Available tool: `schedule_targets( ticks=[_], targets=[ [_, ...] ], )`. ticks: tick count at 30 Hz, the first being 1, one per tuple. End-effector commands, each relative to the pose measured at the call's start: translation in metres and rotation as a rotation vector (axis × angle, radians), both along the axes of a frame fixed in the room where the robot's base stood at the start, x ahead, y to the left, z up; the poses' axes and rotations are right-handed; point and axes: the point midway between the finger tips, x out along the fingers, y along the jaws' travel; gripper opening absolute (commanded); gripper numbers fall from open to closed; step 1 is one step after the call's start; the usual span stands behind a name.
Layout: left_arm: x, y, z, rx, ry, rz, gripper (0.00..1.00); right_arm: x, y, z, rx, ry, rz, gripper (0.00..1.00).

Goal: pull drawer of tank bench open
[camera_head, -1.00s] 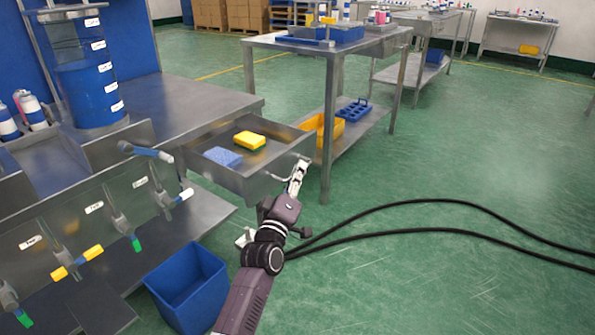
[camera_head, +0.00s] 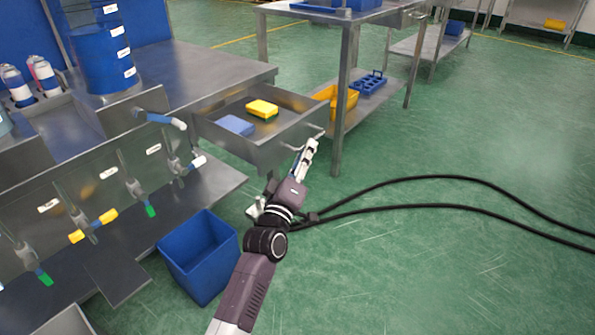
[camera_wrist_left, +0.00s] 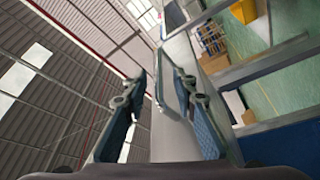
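The grey metal drawer (camera_head: 235,144) of the tank bench (camera_head: 215,72) stands pulled out, with its inside in plain view. A yellow sponge (camera_head: 262,108) and a blue block (camera_head: 235,125) lie in it. Its bar handle (camera_head: 314,136) is on the front panel. My left gripper (camera_head: 310,147) is at the right part of this handle. In the left wrist view its two finger pads (camera_wrist_left: 168,112) stand apart, with a smooth grey surface showing between them. I cannot tell whether they touch the handle. My right gripper is not in view.
A blue bin (camera_head: 200,255) stands on the floor left of my left arm. Valves with coloured levers (camera_head: 95,225) line the bench front. A metal table (camera_head: 345,100) stands just right of the drawer. Black hoses (camera_head: 430,180) cross the otherwise clear green floor at right.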

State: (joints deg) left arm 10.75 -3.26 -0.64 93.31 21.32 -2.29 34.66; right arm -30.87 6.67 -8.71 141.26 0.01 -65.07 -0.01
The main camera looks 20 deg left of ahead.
Motion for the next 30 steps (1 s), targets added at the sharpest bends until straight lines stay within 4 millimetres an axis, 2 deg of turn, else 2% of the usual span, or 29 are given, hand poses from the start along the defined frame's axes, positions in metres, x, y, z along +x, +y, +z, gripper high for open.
schedule_targets(
  ticks=[1,6,12,18,30],
  targets=[
    [-0.012,0.000,-0.004,0.000,0.002,0.000,0.26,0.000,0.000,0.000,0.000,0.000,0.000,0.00],
    [-0.043,0.001,-0.010,0.001,0.003,0.000,0.26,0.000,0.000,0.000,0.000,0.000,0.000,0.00],
    [-0.068,0.002,-0.015,0.000,0.001,0.000,0.26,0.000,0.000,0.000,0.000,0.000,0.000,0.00],
    [-0.076,0.002,-0.016,0.000,0.000,0.000,0.26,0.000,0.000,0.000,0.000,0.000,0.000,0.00],
    [-0.076,0.002,-0.016,0.001,0.000,-0.001,0.26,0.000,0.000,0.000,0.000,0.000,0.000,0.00]
  ],
)
